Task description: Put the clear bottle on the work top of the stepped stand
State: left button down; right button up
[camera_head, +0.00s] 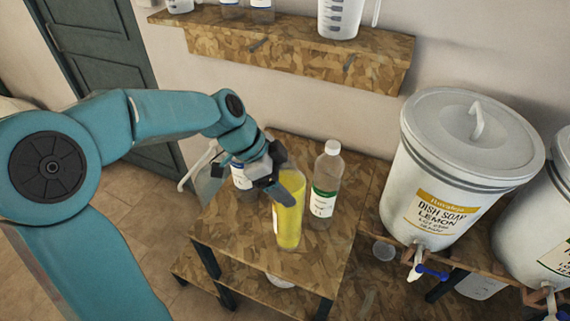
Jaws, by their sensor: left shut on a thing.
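The stepped stand (222,232) is of brown chipboard with dark legs, with a lower step at its front left. A clear bottle (325,180) with a white cap and a green and white label stands upright on its top. A bottle or container filled with yellow (288,222) is just left of it, nearly upright over the top. I cannot tell whether its base touches the top. My left gripper (291,196) is shut on this yellow container, with a dark finger across its front. Another clear bottle (240,178) with a blue and white label is partly hidden behind the gripper.
A white dish soap drum (455,165) with a blue-handled tap (431,271) stands at the right, with a second drum (550,215) beside it. A chipboard wall shelf (290,52) holds a measuring jug (340,18). The stand's front area is clear.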

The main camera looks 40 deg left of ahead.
pick_arm(q)
jog(key=shift+f, duration=0.2)
notch_tip(320, 180, down, 4)
jog(key=shift+s, duration=0.1)
grip_release()
jog(key=shift+f, duration=0.15)
jog(key=b+v, duration=0.1)
jog(key=v, duration=1.1)
jog(key=shift+r, duration=0.2)
